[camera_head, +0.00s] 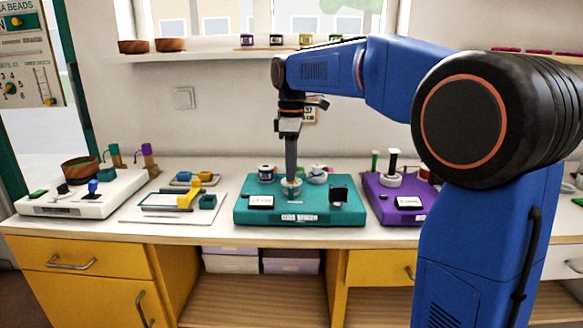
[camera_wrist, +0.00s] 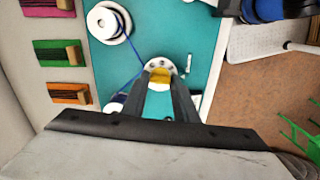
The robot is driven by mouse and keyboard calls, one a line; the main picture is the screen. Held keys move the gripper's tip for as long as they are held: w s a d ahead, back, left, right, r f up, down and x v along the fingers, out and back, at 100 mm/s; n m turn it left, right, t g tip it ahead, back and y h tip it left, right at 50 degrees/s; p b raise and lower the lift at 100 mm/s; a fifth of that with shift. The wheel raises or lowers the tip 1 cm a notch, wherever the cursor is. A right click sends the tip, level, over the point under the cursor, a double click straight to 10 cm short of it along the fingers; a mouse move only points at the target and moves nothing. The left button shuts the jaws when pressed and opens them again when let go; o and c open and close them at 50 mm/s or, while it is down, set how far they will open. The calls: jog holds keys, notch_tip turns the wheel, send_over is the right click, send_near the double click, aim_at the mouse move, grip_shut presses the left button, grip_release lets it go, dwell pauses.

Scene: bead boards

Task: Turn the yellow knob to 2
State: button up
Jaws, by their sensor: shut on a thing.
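The yellow knob (camera_wrist: 160,76) sits at the middle of a round white dial (camera_wrist: 153,64) with dark marks, on the teal board (camera_wrist: 117,72). My gripper (camera_wrist: 160,88) points straight down and is shut on the knob, one finger on each side of it. In the head view my gripper (camera_head: 291,180) reaches down to the dial on the teal board (camera_head: 253,217). The fingers hide the knob there. The dial's numbers are too small to read, so I cannot tell its setting.
A white spool (camera_wrist: 104,23) with blue thread stands close to the dial. A black block (camera_head: 339,194) and a small display (camera_head: 261,202) are on the teal board's front. A purple board (camera_head: 381,208) stands right, white boards (camera_head: 125,186) left. Colour samples (camera_wrist: 58,53) lie beside the teal board.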

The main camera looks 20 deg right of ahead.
jog(key=m, duration=0.8)
jog(key=shift+m, duration=0.4)
jog(key=m, duration=0.4)
jog(key=shift+m, duration=1.9)
jog(key=o, duration=1.1)
jog(key=shift+c, duration=0.2)
